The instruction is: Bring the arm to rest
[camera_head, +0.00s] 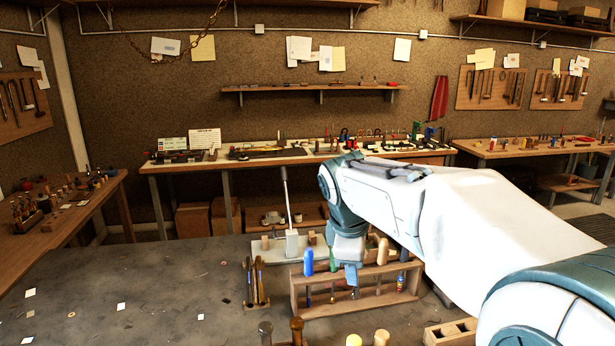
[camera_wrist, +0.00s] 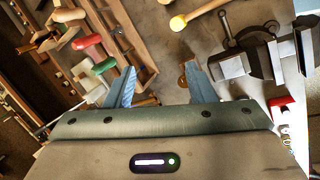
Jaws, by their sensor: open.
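My white and teal arm reaches in from the right in the head view and bends down at its wrist. My gripper (camera_head: 352,274) points down beside the wooden tool rack (camera_head: 300,292), partly covered by the wrist; I cannot tell its exact height. The rack (camera_wrist: 143,72) lies to the left of the fingers there, with red (camera_wrist: 86,42) and green (camera_wrist: 104,66) handles.
A dark metal vise-like tool (camera_wrist: 250,60) stands right of the fingers, and a yellow-tipped mallet (camera_wrist: 178,23) lies above. Upright handles (camera_head: 297,328) stand at the front. A thin lever (camera_head: 286,195) rises behind the rack. The grey bench (camera_head: 150,275) at left is mostly clear.

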